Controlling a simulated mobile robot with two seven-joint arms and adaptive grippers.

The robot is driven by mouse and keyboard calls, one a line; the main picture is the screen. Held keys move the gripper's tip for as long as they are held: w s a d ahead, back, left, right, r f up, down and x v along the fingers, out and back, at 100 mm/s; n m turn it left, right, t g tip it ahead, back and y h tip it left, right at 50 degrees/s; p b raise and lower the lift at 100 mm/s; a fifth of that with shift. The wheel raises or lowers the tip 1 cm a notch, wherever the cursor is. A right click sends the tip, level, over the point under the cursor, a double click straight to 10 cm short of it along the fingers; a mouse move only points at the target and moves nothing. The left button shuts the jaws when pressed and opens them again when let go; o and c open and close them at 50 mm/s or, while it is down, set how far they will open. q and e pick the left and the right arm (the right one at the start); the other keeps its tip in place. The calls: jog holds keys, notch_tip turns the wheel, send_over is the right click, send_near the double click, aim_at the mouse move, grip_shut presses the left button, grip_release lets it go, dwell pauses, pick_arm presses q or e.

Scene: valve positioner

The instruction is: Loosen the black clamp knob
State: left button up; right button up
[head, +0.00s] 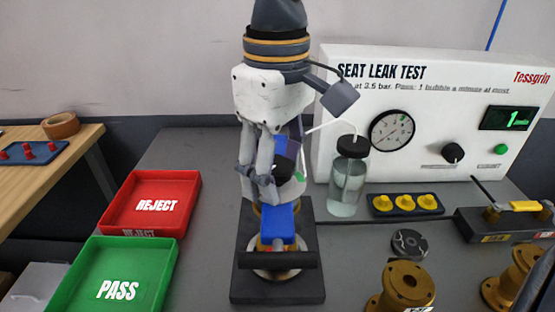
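My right gripper (265,180) points down over a fixture on a black base plate (250,290). The fixture carries a blue part (278,225), brass parts and a black crossbar (277,260) at the front. A black piece with blue at its edge (287,150) shows beside the gripper's fingers, partly covered. I cannot tell for sure which piece is the black clamp knob; the gripper hides the fixture's upper part. The fingertips overlap the fixture's top, and whether they touch or close on something is not clear. My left gripper is not in view.
A capped jar (347,185) stands close right of the fixture, before the white leak tester (435,130). Red REJECT (190,190) and green PASS (70,265) trays lie left. Brass flanged parts (405,290) stand front right. Grey bench is clear between trays and fixture.

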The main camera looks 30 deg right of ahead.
jog(key=shift+r, duration=0.15)
dwell(0.3)
notch_tip(320, 180, up, 6)
jog(key=shift+f, duration=0.1)
dwell(0.6)
